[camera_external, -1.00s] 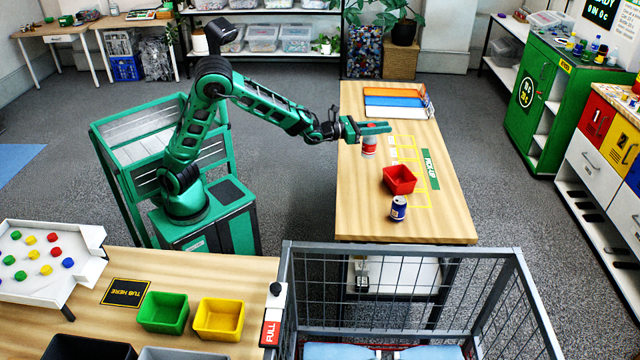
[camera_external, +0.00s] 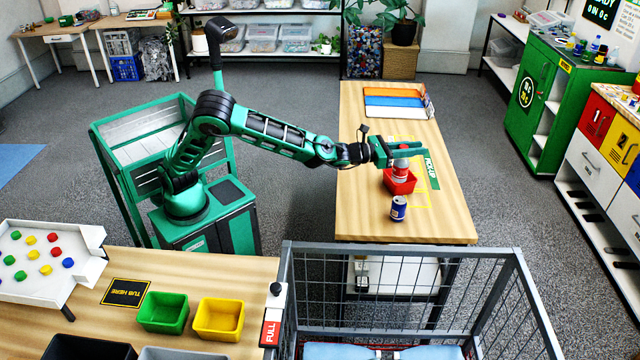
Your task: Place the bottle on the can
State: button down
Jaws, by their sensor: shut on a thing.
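My gripper (camera_external: 403,152) is shut on a red and white bottle (camera_external: 401,170), held upright over the wooden table. In the picture the bottle overlaps the red bin (camera_external: 399,185); I cannot tell whether it is above, inside or behind the bin. The blue can (camera_external: 398,208) stands upright on the table in front of the red bin, with a silvery top and a little red on it. The bottle is apart from the can, farther back. The gripper's fingers hide the bottle's upper part.
The red bin stands close behind the can. A tray with blue, orange and white strips (camera_external: 394,101) lies at the table's far end. A grey wire cage (camera_external: 400,249) stands before the near edge. The table's front right is clear.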

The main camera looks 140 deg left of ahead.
jog(key=w+d+f, duration=0.1)
jog(key=w+f, duration=0.2)
jog(key=f, duration=0.3)
jog(key=shift+d+f, duration=0.15)
jog(key=shift+d, duration=0.25)
jog(key=shift+w, duration=0.15)
jog(key=c, duration=1.5)
grip_release()
jog(key=shift+f, duration=0.1)
jog(key=shift+c, duration=0.2)
jog(key=shift+d, duration=0.1)
jog(key=v, duration=1.2)
